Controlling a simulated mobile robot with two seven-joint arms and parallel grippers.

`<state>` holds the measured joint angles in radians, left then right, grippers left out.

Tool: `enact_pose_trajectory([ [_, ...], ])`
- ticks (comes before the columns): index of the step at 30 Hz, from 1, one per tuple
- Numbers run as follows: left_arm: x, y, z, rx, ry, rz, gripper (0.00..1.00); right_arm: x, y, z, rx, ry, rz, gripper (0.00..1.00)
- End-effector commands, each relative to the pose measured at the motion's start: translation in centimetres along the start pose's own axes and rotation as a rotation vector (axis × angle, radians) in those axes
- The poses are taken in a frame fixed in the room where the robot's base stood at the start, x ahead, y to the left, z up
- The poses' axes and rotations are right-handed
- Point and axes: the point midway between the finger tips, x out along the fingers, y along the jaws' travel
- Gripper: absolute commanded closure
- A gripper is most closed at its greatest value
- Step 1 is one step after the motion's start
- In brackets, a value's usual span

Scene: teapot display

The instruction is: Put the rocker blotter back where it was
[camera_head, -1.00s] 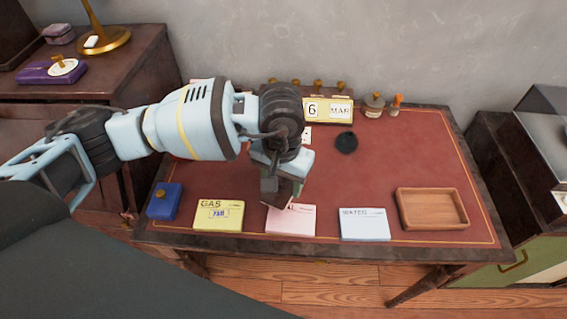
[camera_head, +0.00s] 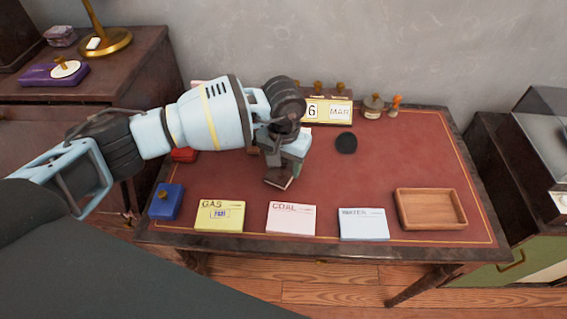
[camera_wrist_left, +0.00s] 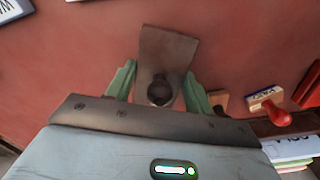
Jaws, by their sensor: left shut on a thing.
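The rocker blotter (camera_wrist_left: 165,52), a brown block with a round dark knob, sits between the green fingers of my left gripper (camera_wrist_left: 158,90) in the left wrist view. In the head view, my left gripper (camera_head: 283,163) is shut on the blotter (camera_head: 277,181), which hangs low over the red desk top, behind the pink COAL card (camera_head: 291,218). The arm and gripper hide much of the back left of the desk. I cannot tell whether the blotter touches the desk. My right gripper is not in view.
Yellow GAS card (camera_head: 219,222), stamped, and WATER card (camera_head: 363,229) lie along the front. A blue box (camera_head: 172,208) is at left, an empty wooden tray (camera_head: 400,215) at right. A calendar (camera_head: 340,104) and a dark round pad (camera_head: 346,143) are behind. The desk's middle right is clear.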

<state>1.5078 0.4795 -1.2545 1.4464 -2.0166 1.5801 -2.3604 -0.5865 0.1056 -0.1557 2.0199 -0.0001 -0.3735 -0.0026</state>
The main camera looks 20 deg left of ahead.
Motion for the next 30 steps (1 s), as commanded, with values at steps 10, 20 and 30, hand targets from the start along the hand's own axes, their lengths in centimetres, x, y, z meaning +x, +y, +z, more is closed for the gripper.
enact_pose_trajectory([
  [10,0.65,0.04,-0.03,0.000,0.002,0.001,0.68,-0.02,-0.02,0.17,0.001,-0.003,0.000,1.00],
  [20,0.89,0.02,0.00,0.000,0.001,0.001,0.26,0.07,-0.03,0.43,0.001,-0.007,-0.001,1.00],
  [30,0.19,0.02,-0.07,0.000,0.004,0.001,0.26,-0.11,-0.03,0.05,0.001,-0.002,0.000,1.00],
])
